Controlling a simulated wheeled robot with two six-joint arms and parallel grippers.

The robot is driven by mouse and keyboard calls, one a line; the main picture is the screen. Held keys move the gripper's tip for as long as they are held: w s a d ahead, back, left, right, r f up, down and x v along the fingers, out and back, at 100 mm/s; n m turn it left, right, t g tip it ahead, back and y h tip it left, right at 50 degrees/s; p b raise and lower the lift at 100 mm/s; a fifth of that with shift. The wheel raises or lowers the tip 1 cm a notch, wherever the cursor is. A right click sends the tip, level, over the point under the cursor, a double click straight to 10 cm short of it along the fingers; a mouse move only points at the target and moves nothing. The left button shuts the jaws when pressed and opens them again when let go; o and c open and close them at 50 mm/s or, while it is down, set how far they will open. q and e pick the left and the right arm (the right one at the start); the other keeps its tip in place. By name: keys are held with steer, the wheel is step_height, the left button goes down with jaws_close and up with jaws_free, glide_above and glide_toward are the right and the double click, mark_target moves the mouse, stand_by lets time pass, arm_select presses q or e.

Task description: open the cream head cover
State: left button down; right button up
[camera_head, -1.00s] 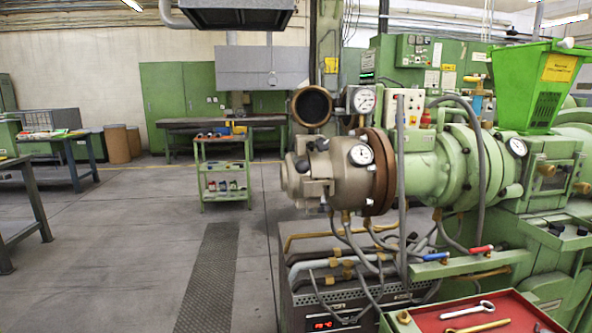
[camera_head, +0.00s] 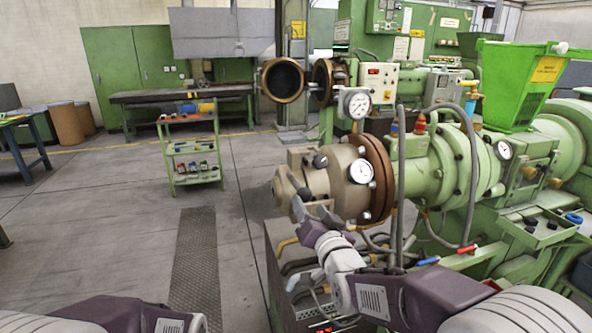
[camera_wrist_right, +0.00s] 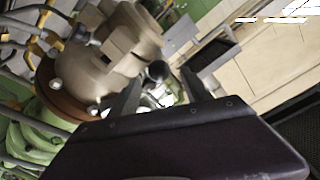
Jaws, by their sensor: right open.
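The cream head cover (camera_head: 325,180) is the beige rounded end of the green extruder, against a brown flange (camera_head: 378,175). It looks closed. A dark knob (camera_head: 320,160) shows on its front. My right gripper (camera_head: 312,209) is open, just below and in front of the cover in the head view. In the right wrist view the cream cover (camera_wrist_right: 120,42) fills the upper left, and a dark round knob (camera_wrist_right: 157,70) appears between the two fingers (camera_wrist_right: 160,90). I cannot tell whether they touch it. Only part of my left arm shows at the bottom left; its gripper is out of view.
A gauge (camera_head: 361,171) sits beside the flange. Hoses and pipes hang under the head above a dark cabinet (camera_head: 283,265). A green trolley (camera_head: 190,150) stands back on the left. The floor (camera_head: 120,220) left of the machine is clear.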

mark_target(302, 192)
steer(key=shift+s+d, duration=0.3)
steer(key=p+x, duration=0.1)
steer(key=x, duration=0.8)
steer(key=shift+w+f+p, duration=0.1)
steer(key=shift+w+p, duration=0.05)
steer(key=shift+p, duration=0.15)
steer(key=shift+w+a+f, duration=0.1)
steer(key=shift+w+a, duration=0.1)
steer(key=shift+s, duration=0.1)
jaws_close()
